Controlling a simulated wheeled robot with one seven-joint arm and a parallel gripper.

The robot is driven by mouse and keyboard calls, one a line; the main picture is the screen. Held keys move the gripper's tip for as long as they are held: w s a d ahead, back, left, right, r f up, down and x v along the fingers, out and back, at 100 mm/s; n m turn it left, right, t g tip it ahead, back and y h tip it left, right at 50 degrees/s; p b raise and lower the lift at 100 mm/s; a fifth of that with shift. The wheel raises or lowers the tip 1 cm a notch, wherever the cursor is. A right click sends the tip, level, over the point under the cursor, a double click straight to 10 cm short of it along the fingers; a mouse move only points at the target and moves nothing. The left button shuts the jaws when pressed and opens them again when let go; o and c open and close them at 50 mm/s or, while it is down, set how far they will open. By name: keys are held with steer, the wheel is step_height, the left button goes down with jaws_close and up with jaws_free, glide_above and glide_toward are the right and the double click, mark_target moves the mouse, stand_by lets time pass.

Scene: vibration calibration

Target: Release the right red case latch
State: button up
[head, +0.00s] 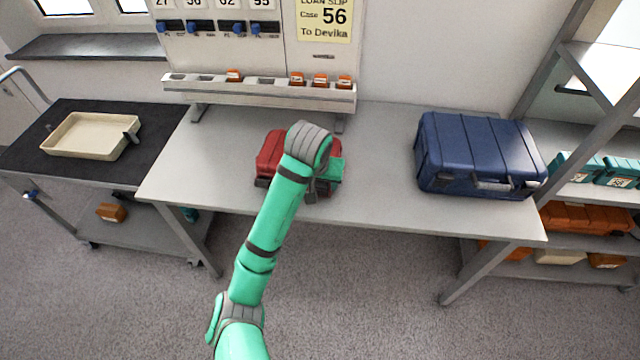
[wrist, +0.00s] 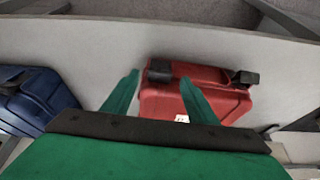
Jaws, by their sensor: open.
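The red case (head: 268,150) lies on the table, partly hidden behind my arm in the head view. In the wrist view, which looks from the opposite side, the red case (wrist: 215,75) shows two dark latches on its edge. The latch nearer the blue case, the right one (wrist: 160,67), is at picture left; the other latch (wrist: 245,78) is at picture right. My gripper (wrist: 160,78) is open, with its green fingers on either side of the right latch in the picture; contact cannot be told. My gripper (head: 328,170) is over the case's right part in the head view.
A closed blue case (head: 470,150) stands to the right on the grey table (head: 385,185). A slotted rack (head: 255,92) with a loan slip (head: 325,20) above it stands behind. A cream tray (head: 90,135) is on the left cart. Shelves with cases are at right.

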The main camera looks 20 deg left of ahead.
mark_target(321, 188)
steer(key=shift+x, duration=1.45)
steer(key=c, duration=1.1)
